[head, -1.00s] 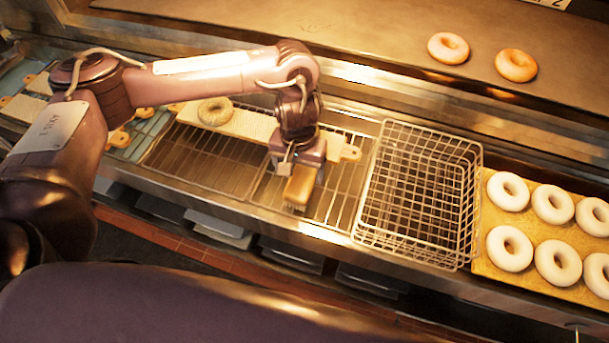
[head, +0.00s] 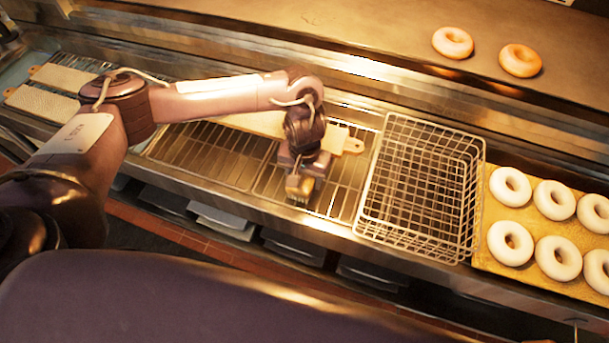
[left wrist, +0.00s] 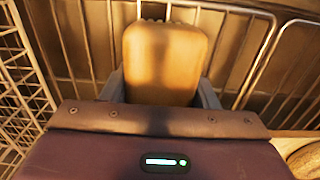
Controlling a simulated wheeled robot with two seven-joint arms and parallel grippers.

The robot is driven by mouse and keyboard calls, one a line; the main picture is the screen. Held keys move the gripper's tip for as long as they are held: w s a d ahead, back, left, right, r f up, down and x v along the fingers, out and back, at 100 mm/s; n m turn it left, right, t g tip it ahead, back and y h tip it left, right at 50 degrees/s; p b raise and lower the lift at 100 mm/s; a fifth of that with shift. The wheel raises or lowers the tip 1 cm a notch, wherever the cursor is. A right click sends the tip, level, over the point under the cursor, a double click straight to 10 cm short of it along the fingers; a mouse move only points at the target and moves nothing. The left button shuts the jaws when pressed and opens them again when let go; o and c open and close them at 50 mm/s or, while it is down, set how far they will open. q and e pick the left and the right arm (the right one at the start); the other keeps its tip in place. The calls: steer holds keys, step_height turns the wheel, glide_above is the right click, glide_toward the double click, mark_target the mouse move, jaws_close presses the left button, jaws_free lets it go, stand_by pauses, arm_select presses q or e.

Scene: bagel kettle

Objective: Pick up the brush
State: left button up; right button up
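The brush (head: 300,187) has a tan wooden block with pale bristles at its lower end. It is at the front of the wire rack, below my left gripper (head: 303,178). In the left wrist view the brush (left wrist: 165,62) fills the middle, between the two grey fingers of my left gripper (left wrist: 162,92). The fingers flank it closely; whether they press on it cannot be told. The gripper body hides the brush's near end. My right gripper is in neither view.
An empty wire basket (head: 366,215) stands right of the brush. A tray (head: 483,228) of several white bagels is farther right. Two bagels (head: 453,42) (head: 520,60) lie on the back counter. A long board (head: 352,146) lies behind my gripper; more boards (head: 42,100) are at left.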

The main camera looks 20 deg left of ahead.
arm_select(q)
steer(key=c, duration=0.5)
steer(key=shift+r, duration=0.1)
steer(key=shift+r, duration=0.5)
step_height(320, 180, up, 18)
steer(key=p, duration=0.1)
steer(key=a+f+b, duration=0.5)
steer(key=b, duration=0.3)
steer(key=shift+w+a+f, duration=0.2)
steer(key=shift+w+a, duration=0.15)
